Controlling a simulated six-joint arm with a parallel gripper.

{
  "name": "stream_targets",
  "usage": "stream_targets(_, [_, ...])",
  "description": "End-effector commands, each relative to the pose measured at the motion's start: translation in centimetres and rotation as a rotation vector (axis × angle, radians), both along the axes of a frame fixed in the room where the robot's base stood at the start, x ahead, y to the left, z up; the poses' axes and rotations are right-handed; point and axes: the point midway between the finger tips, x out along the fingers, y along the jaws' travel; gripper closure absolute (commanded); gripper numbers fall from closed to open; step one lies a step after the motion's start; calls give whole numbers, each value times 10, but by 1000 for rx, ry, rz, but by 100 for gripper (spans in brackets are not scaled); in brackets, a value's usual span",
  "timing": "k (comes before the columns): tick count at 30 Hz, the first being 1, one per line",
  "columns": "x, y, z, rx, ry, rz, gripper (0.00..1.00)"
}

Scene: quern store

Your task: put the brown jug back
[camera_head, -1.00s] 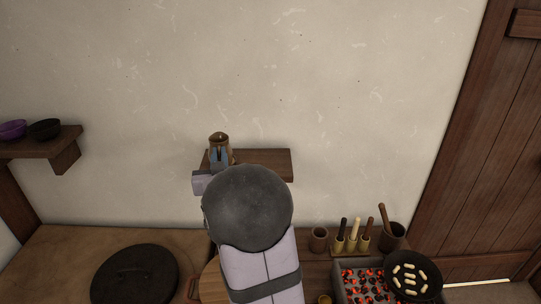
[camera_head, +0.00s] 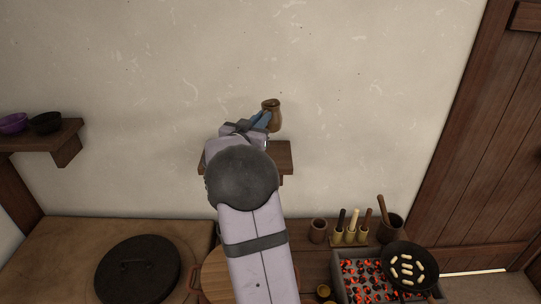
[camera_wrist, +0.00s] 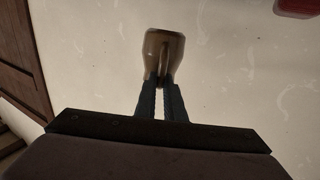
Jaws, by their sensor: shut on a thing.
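The brown jug (camera_head: 274,116) is upright or nearly so, in front of the plaster wall and above the right part of the small wooden wall shelf (camera_head: 284,152). My gripper (camera_head: 263,119) is shut on the jug from its left side in the head view. In the wrist view the jug (camera_wrist: 164,52) stands beyond the blue fingers of my gripper (camera_wrist: 161,92), which close at its handle side. The jug looks clear of the shelf. My arm hides the shelf's middle and front.
A left shelf (camera_head: 40,138) holds a purple bowl (camera_head: 13,123) and a dark bowl (camera_head: 46,122). Below are a round dark lid (camera_head: 138,270), a wooden cup (camera_head: 318,231), a utensil holder (camera_head: 350,237), a mortar (camera_head: 390,228) and a pan (camera_head: 410,268) over glowing coals (camera_head: 362,272).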

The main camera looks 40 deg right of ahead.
Motion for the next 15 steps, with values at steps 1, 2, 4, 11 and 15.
stream_targets(1, [0,0,1,-1,-2,2,100])
stream_targets(2, [0,0,1,-1,-3,2,100])
stream_targets(4, [0,0,-3,-1,-1,1,100])
stream_targets(11, [0,0,-31,0,3,2,100])
stream_targets(15, [0,0,-49,0,1,2,100])
